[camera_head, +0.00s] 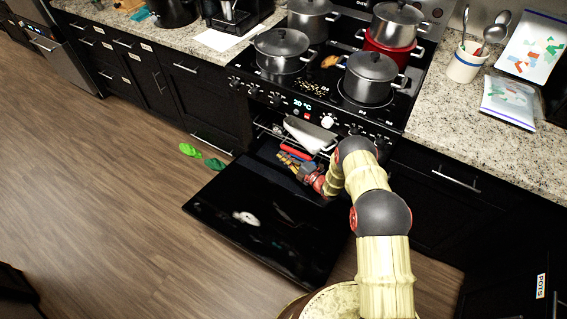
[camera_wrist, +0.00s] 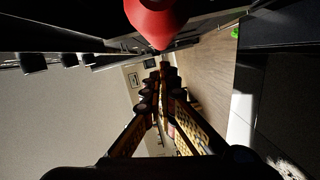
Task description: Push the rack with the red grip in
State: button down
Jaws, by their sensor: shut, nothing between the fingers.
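The oven (camera_head: 330,105) stands open, its black door (camera_head: 260,220) folded down flat. A red grip (camera_head: 296,152) shows at the oven mouth, on the front of a rack that is mostly hidden. In the wrist view a large red rounded piece (camera_wrist: 158,20), which looks like the grip, is close above my fingers. My gripper (camera_head: 285,158) is shut and empty, low over the inner end of the door, beside the red grip. Its fingertips meet in the wrist view (camera_wrist: 163,68), near the red piece; I cannot tell whether they touch it.
A pale flat item (camera_head: 310,134) lies in the upper oven opening, above the red grip. Several pots, such as a grey lidded one (camera_head: 370,77), stand on the stovetop. A green pair of items (camera_head: 202,156) lies on the floor left of the door. The floor further left is clear.

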aim_at(295, 140)
jog(key=shift+w+d+f, duration=0.1)
jog(key=shift+w+d, duration=0.1)
jog(key=shift+w, duration=0.15)
jog(key=shift+w+d+b, duration=0.9)
jog(key=shift+w+b, duration=0.2)
jog(key=shift+w, duration=0.25)
jog(key=shift+w+d+b, duration=0.9)
jog(key=shift+w+b, duration=0.2)
jog(key=shift+w, duration=0.25)
jog(key=shift+w+d+b, duration=0.9)
jog(key=shift+w+b, duration=0.2)
jog(key=shift+w, duration=0.25)
jog(key=shift+r, duration=0.2)
